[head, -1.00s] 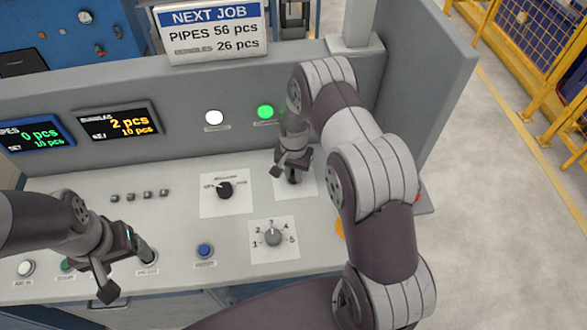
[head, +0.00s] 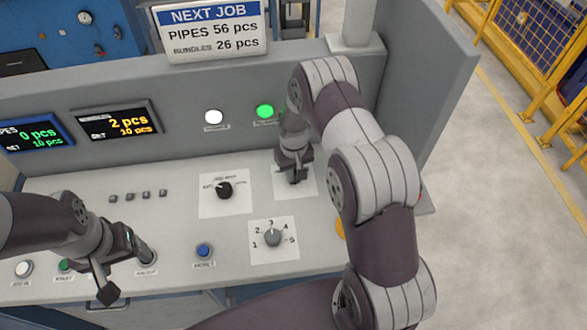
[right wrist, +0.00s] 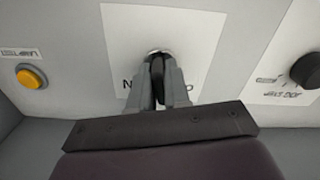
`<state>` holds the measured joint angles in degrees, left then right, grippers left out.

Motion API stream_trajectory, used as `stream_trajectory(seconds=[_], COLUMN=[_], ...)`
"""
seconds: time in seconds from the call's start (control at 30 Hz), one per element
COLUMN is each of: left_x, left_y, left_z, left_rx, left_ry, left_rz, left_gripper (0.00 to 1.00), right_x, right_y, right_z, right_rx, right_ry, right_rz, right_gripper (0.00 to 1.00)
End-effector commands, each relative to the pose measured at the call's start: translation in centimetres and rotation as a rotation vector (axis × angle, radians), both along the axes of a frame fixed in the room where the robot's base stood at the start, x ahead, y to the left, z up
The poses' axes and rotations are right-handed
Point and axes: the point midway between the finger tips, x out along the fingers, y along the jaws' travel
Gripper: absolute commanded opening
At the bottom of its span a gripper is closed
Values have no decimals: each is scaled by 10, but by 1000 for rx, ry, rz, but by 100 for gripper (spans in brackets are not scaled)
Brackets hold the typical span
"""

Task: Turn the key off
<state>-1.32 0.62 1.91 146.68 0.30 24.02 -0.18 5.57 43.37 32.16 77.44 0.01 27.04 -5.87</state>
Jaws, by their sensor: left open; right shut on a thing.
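The key (right wrist: 157,75) is a dark upright piece on a white label plate of the grey console; the plate's lettering is mostly hidden. My right gripper (head: 293,178) is at this plate in the head view. In the right wrist view my right gripper (right wrist: 160,88) is shut on the key, one finger on each side. The key itself is mostly hidden by the gripper in the head view.
A black selector (head: 224,190) and a numbered dial (head: 272,237) stand left of my right gripper. A blue button (head: 204,251) is near the front edge. A green lamp (head: 265,111) is lit on the back panel. A yellow button (right wrist: 31,76) shows in the right wrist view.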

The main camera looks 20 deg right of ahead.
Motion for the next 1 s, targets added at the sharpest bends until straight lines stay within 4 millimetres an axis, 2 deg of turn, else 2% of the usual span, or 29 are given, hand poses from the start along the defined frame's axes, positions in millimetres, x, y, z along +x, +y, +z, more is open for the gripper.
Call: stream_trajectory(seconds=[0.1,0.37,0.5,0.57,0.73,0.77,0.83,0.87,1.0], left_x=[0,0,0,0,0,0,0,0,0], left_y=[0,0,0,0,0,0,0,0,0], left_z=[-2,-2,-4,-4,-4,-4,-4,-4,-4], left_rx=[0,0,0,0,0,0,0,0,0], left_ry=[0,0,0,0,0,0,0,0,0], left_rz=[0,0,0,0,0,0,0,0,0], left_gripper=[74,74,74,74,74,74,74,74,74], right_x=[0,0,0,0,0,0,0,0,0], right_y=[0,0,0,0,0,0,0,0,0], right_z=[0,0,0,0,0,0,0,0,0], right_rx=[0,0,0,0,0,0,0,0,0], right_ry=[-1,-1,-1,-1,-1,-1,-1,-1,-1], right_rz=[143,178,396,449,459,459,458,458,457], right_gripper=[0,0,0,0,0,20,43,47,47])
